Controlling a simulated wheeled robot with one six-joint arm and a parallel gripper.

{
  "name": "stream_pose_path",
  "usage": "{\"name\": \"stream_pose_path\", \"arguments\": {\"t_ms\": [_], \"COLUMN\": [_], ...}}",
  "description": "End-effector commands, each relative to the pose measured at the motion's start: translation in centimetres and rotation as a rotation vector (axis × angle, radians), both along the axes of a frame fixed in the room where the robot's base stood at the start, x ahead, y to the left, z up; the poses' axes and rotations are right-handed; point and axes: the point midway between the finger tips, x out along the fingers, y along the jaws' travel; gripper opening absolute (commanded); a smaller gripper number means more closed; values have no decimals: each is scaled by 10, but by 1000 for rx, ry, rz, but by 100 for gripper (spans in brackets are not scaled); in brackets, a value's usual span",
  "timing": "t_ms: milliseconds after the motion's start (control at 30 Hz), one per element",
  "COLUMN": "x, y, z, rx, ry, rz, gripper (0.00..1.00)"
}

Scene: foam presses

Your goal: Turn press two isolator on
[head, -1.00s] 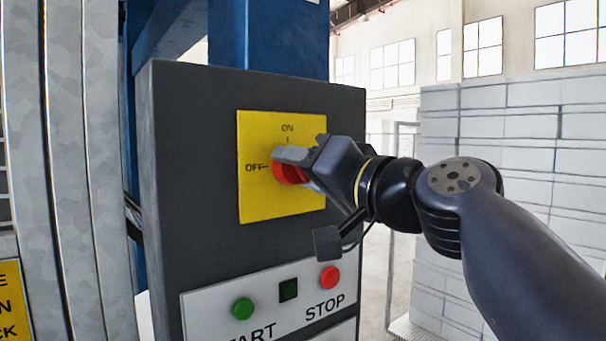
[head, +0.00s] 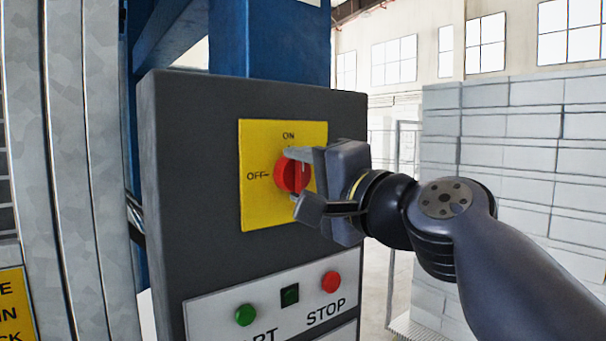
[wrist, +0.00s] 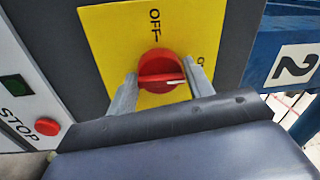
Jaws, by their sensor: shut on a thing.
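The isolator is a red rotary knob (head: 291,173) on a yellow plate (head: 258,210) marked ON at the top and OFF at the left. My gripper (head: 297,178) is shut on the knob, with one finger above and one below. In the wrist view the fingers stand at both ends of the knob's red handle (wrist: 160,70). The handle's white mark lies toward the ON side, at the right there, with OFF at the top. The ON label is partly hidden by a finger in that view. A plate with the number 2 (wrist: 294,66) is on the blue frame.
The dark grey control box (head: 190,170) carries a panel below with a green START button (head: 245,314), a small dark square (head: 289,295) and a red STOP button (head: 331,282). Grey metal panels stand at the left. Stacked pale blocks (head: 520,150) stand behind my arm.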

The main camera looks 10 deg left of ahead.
Motion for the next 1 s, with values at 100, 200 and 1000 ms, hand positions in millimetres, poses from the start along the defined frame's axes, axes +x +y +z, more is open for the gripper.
{"name": "stream_pose_path", "arguments": {"t_ms": [100, 200, 1000], "x": [1, 1, -1], "y": [1, 1, -1], "z": [-4, -5, -2], "rx": [2, 5, 8], "ry": [15, 20, 13], "rz": [2, 2, 1], "gripper": [26, 26, 68]}}
